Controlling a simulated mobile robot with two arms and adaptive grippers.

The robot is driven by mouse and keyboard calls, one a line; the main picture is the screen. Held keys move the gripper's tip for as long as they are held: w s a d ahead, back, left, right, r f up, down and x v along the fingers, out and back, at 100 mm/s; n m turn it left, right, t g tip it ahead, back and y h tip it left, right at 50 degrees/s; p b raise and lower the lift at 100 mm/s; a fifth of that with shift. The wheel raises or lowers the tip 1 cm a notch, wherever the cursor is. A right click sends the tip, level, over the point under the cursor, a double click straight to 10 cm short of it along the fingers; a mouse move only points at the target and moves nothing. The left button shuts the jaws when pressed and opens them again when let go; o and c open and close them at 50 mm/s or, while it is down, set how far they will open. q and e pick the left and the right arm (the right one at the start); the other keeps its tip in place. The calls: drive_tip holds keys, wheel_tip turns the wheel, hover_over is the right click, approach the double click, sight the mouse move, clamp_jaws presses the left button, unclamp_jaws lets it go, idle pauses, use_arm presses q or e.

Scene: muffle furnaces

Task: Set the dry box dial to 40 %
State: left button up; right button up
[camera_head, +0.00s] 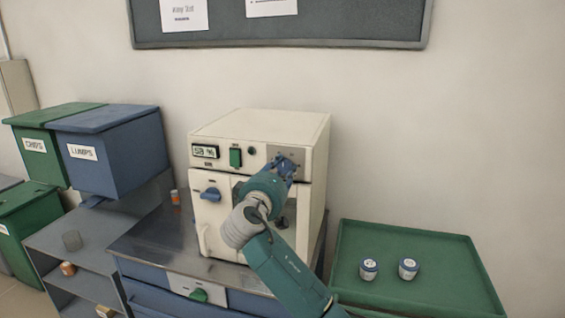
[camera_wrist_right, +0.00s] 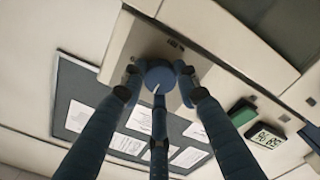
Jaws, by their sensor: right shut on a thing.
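The dry box (camera_head: 262,125) is a cream cabinet standing on a metal-topped bench. Its small display (camera_head: 204,151) shows a percentage that looks like 58 %, though the last digit is hard to read. The display also shows upside down in the right wrist view (camera_wrist_right: 266,138). My right gripper (camera_head: 284,166) is at the upper right of the front panel and covers the dial in the head view. In the right wrist view, its fingers (camera_wrist_right: 158,84) are closed around the round blue dial (camera_wrist_right: 159,75), which has a white pointer mark. My left gripper is not in view.
A blue door handle (camera_head: 210,194) is below. A green tray (camera_head: 405,290) with two small jars is at right. Blue (camera_head: 110,155) and green bins stand at left.

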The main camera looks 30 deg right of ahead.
drive_tip(key=n+p, duration=0.3)
drive_tip(key=n, duration=0.1)
drive_tip(key=shift+a+r+n, duration=0.1)
drive_tip(key=shift+r+n, duration=0.05)
drive_tip(key=shift+n, duration=0.15)
drive_tip(key=shift+n+p, duration=0.5)
drive_tip(key=shift+p, duration=0.1)
drive_tip(key=o, duration=1.2)
drive_tip(key=shift+c, duration=0.2)
drive_tip(key=shift+w, duration=0.1)
drive_tip(key=shift+a+f, duration=0.15)
drive_tip(key=shift+f, duration=0.05)
drive_tip(key=v, duration=1.2)
